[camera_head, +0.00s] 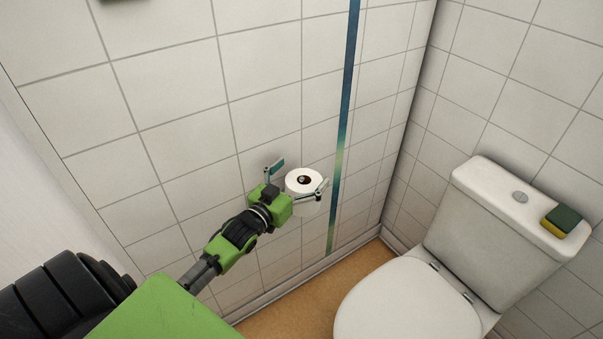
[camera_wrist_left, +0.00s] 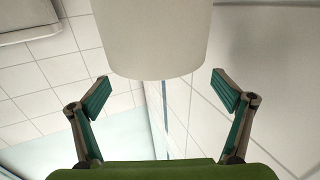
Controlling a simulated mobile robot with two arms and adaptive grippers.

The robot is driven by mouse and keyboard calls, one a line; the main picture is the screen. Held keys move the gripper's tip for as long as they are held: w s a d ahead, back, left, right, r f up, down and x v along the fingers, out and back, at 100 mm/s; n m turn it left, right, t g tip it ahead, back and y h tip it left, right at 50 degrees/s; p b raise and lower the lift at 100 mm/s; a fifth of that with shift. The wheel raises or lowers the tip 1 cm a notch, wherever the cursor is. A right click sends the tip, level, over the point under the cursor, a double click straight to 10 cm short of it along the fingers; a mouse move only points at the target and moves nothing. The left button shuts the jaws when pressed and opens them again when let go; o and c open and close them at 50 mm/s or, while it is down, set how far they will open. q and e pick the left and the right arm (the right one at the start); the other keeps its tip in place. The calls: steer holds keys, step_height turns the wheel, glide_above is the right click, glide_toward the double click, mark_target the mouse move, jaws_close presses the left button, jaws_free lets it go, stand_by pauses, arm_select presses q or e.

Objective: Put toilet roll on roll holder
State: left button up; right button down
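The white toilet roll (camera_head: 303,184) is beside the tiled wall, its round end and dark core facing up toward the head camera. It also shows large in the left wrist view (camera_wrist_left: 158,40), just beyond the fingertips. My left gripper (camera_head: 299,177) is open, with its fingers spread to either side of the roll. In the left wrist view, gaps show between both fingertips and the roll. A separate roll holder cannot be made out; something dark shows in the core, but I cannot tell whether it is a holder peg. My right gripper is not in view.
A white toilet (camera_head: 405,300) with its cistern (camera_head: 500,215) stands at the right. A green and yellow sponge (camera_head: 562,220) lies on the cistern. A blue-green stripe (camera_head: 345,110) runs down the wall (camera_head: 180,100) behind the roll. Bare brown floor (camera_head: 300,312) shows below.

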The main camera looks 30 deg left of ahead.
arm_select(q)
steer(key=shift+s+f, duration=0.1)
steer(key=shift+s, duration=0.1)
steer(key=s, duration=1.1)
steer(key=shift+s, duration=0.3)
stand_by(0.3)
